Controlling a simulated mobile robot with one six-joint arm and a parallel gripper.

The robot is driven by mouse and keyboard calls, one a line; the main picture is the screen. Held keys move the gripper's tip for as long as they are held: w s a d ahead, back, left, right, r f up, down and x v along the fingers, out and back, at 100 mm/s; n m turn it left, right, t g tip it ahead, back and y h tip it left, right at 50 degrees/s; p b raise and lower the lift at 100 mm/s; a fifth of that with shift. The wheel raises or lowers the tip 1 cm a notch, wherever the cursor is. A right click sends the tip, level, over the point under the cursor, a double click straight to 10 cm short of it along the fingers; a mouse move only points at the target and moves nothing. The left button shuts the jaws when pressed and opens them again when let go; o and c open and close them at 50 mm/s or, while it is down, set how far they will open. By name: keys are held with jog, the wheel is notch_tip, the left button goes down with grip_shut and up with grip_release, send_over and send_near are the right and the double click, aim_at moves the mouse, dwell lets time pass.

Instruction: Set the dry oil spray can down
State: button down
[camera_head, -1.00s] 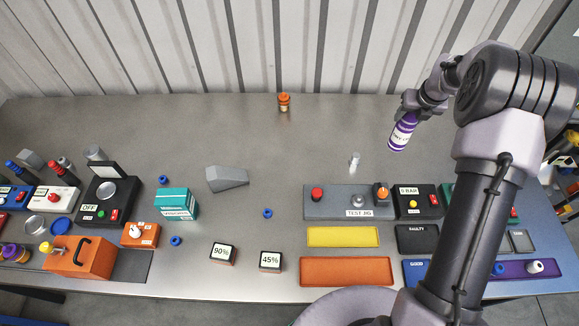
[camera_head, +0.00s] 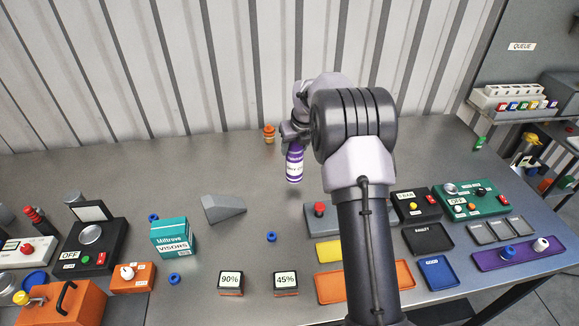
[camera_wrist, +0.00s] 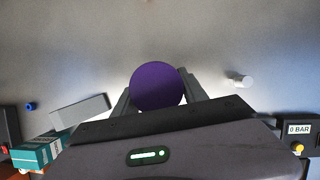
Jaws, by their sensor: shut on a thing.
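The dry oil spray can (camera_head: 294,165) is a purple cylinder with a white label band. It hangs roughly upright below my gripper (camera_head: 293,138) in the head view, over the back middle of the grey bench (camera_head: 225,168). Its purple round end (camera_wrist: 157,86) fills the space between the two fingers in the wrist view. My gripper is shut on the can. The can's lower end appears to be above the bench top; the exact gap is hard to tell.
A small orange jar (camera_head: 269,134) stands behind the can to the left. A grey wedge (camera_head: 222,208) lies to the front left. A small pale cylinder (camera_wrist: 240,81) stands to the right in the wrist view. Bare bench surrounds the can.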

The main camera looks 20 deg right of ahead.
aim_at(294, 157)
jog(key=shift+a+f+b, duration=0.1)
jog(key=shift+f+b, duration=0.35)
jog(key=shift+f, duration=1.7)
jog(key=c, duration=0.6)
grip_release()
